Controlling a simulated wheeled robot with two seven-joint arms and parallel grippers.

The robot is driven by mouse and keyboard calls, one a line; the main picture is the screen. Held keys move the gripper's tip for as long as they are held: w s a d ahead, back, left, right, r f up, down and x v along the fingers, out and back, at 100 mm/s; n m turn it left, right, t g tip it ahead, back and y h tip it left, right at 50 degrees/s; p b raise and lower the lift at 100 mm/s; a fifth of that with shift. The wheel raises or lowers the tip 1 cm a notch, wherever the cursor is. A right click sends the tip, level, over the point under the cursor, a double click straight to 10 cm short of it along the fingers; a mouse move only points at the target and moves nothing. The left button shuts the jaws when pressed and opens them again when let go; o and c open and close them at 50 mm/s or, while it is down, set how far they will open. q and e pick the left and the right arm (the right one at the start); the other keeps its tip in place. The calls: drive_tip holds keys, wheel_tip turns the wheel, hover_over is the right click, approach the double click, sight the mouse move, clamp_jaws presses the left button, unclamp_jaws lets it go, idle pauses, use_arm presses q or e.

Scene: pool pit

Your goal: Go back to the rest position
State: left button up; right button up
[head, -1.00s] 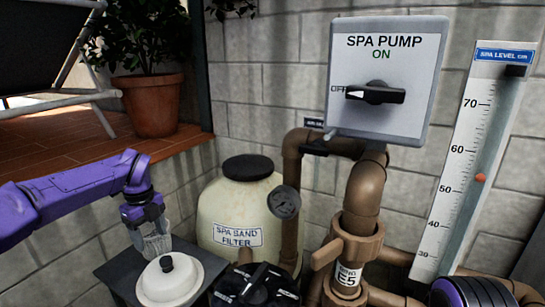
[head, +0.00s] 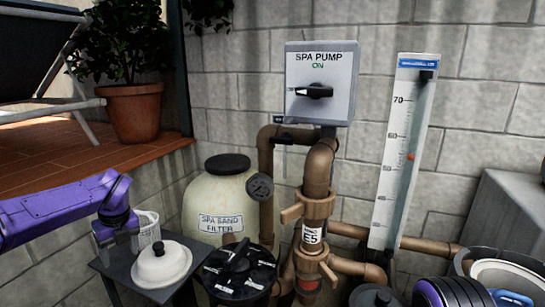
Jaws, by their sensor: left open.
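My left gripper (head: 120,238) hangs from the purple left arm at the lower left, open. It is beside a white mesh basket (head: 148,227), which stands at the back of a small dark side table (head: 120,265). I cannot tell whether the gripper touches the basket. A white round lid with a dark knob (head: 160,265) lies on the same table. My right gripper is not in view; a dark, purple-edged part of mine shows at the bottom right.
A sand filter tank (head: 210,205) and a black multi-port valve (head: 240,274) stand right of the table. Brown pipes (head: 318,170), a spa pump switch box (head: 321,82) and a level gauge (head: 402,150) line the wall.

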use_arm(q)
drive_tip(key=s+d+f+m+t+y, duration=0.2)
drive_tip(key=s+f+m+t+y, duration=0.15)
drive_tip(key=f+m, duration=0.75)
drive_tip(key=s+d+f+m+t+y, duration=0.25)
drive_tip(key=s+f+m, duration=0.25)
drive_tip(key=f+m, duration=0.6)
drive_tip(key=s+d+f+m+g+h, duration=0.1)
drive_tip(key=s+f+m, duration=0.2)
drive_tip(key=s, duration=0.7)
drive_tip(key=s+d+f+m+g+h, duration=0.1)
drive_tip(key=s+f+m, duration=0.3)
drive_tip(key=s+m, duration=0.4)
drive_tip(key=s+d+f+m+g+h, duration=0.1)
drive_tip(key=s+f+m, duration=0.3)
drive_tip(key=s, duration=0.9)
drive_tip(key=shift+d+m+h, duration=0.8)
drive_tip(key=shift+m+h, duration=0.1)
drive_tip(key=shift+m, duration=0.2)
